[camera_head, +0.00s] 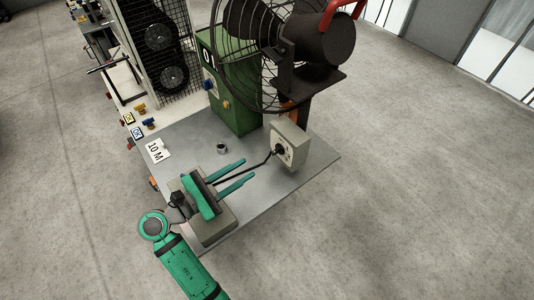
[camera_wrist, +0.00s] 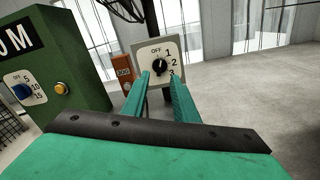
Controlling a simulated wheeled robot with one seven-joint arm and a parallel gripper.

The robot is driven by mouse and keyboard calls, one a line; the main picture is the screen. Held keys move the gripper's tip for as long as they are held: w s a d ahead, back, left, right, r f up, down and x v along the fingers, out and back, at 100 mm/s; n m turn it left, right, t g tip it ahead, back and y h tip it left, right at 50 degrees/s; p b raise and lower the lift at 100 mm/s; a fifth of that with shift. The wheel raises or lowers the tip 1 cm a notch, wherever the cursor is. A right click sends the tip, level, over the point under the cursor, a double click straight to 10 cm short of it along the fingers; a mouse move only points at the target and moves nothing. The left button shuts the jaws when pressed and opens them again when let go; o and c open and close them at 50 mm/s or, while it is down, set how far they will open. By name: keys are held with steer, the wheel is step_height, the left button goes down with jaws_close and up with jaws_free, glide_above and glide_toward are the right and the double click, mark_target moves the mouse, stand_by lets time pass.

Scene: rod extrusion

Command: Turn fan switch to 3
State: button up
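The fan switch is a pale box (camera_head: 292,138) with a round black knob (camera_head: 279,149) on its face. In the wrist view the switch plate (camera_wrist: 147,54) is marked OFF, 1, 2 and 3, and the knob (camera_wrist: 160,66) shows between my fingertips. Its pointer seems to be up near OFF, though it is small. My gripper (camera_head: 247,169) has two teal fingers, spread apart and empty, directed at the switch. In the wrist view my gripper (camera_wrist: 160,79) has its tips just below the knob, apparently short of it.
The caged fan (camera_head: 318,45) stands above and behind the switch. A green box (camera_head: 236,95) with dials is to its left. Floor to the right is clear.

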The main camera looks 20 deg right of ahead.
mark_target(275, 151)
steer(key=x, duration=1)
steer(key=shift+d, duration=0.1)
steer(key=shift+w, duration=0.1)
jaws_close()
